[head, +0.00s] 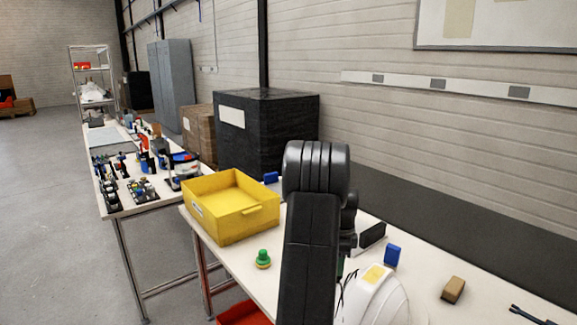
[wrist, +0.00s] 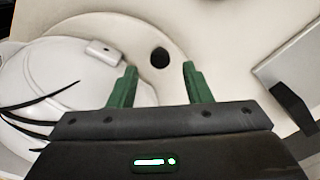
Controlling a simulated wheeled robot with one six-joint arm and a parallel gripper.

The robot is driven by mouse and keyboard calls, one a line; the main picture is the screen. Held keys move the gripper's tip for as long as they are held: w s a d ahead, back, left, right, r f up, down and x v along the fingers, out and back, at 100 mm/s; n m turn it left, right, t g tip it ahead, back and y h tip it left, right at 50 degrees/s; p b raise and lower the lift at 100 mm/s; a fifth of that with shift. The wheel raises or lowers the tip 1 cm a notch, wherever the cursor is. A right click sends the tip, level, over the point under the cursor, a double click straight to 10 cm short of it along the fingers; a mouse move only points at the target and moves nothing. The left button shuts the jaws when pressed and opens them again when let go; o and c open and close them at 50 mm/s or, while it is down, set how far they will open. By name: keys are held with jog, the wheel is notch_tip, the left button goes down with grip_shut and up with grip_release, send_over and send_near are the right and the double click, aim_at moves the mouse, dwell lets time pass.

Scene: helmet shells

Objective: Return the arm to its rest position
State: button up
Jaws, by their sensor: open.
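My gripper (wrist: 158,85) is in the wrist view, its two green fingers apart with nothing between them. It is above the pale table surface, beside a white helmet shell (wrist: 75,85) at the left. In the head view my dark arm rises in the middle and hides most of the gripper. The white helmet shell (head: 372,298) with a yellow patch shows just right of the arm, partly cut off by the bottom edge.
A yellow bin (head: 232,207) and a green knob-like piece (head: 263,259) are left of my arm on the table. A blue block (head: 392,256) and a brown block (head: 453,290) lie to the right. A wall borders the back. Open floor (head: 50,200) is at the left.

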notch_tip(320, 180, up, 11)
notch_tip(320, 180, down, 14)
jog(key=shift+f, duration=0.15)
jog(key=shift+s+a+f+n, duration=0.2)
jog(key=shift+a+n, duration=0.05)
jog(key=shift+n, duration=0.05)
jog(key=shift+s+a+n, duration=0.65)
jog(key=shift+s+n, duration=0.05)
jog(key=shift+n, duration=0.1)
jog(key=shift+a+r, duration=0.1)
jog(key=shift+r, duration=0.05)
